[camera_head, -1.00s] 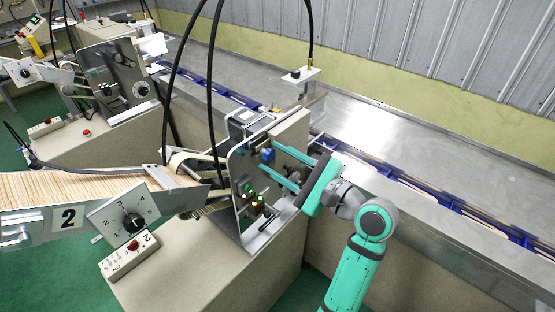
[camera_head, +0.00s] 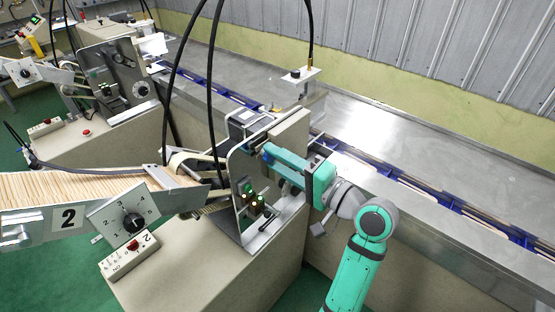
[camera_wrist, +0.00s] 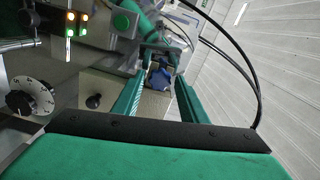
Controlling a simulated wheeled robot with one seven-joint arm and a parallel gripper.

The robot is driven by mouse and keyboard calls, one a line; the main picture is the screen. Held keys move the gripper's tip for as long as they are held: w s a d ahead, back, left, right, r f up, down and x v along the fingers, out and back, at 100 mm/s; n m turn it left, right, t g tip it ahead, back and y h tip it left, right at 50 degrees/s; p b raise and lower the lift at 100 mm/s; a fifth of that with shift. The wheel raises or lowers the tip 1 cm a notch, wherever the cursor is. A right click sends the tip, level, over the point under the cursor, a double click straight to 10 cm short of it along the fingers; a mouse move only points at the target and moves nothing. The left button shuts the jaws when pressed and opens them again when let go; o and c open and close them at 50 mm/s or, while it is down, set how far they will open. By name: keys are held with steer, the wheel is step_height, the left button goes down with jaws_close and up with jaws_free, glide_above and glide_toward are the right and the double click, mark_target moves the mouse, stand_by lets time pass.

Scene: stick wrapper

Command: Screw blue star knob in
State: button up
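The blue star knob (camera_wrist: 160,77) sits on the front of the machine's upright plate, between the tips of my two green fingers in the wrist view. A little of the knob (camera_head: 267,156) shows in the head view at the fingertips. My gripper (camera_wrist: 160,88) is open, with one finger on each side of the knob. Narrow gaps seem to show beside it, but I cannot tell whether either finger touches. In the head view my gripper (camera_head: 274,160) reaches in from the right, and its near finger hides most of the knob.
Green buttons and lit lamps (camera_head: 258,202) sit on the plate below the knob. A numbered dial (camera_wrist: 30,97) and a small black knob (camera_wrist: 95,102) are close to my gripper. Black cables (camera_head: 212,90) hang nearby. A conveyor (camera_head: 400,178) runs behind.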

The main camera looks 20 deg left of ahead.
steer(key=n, duration=0.7)
steer(key=shift+n, duration=0.4)
steer(key=n, duration=0.7)
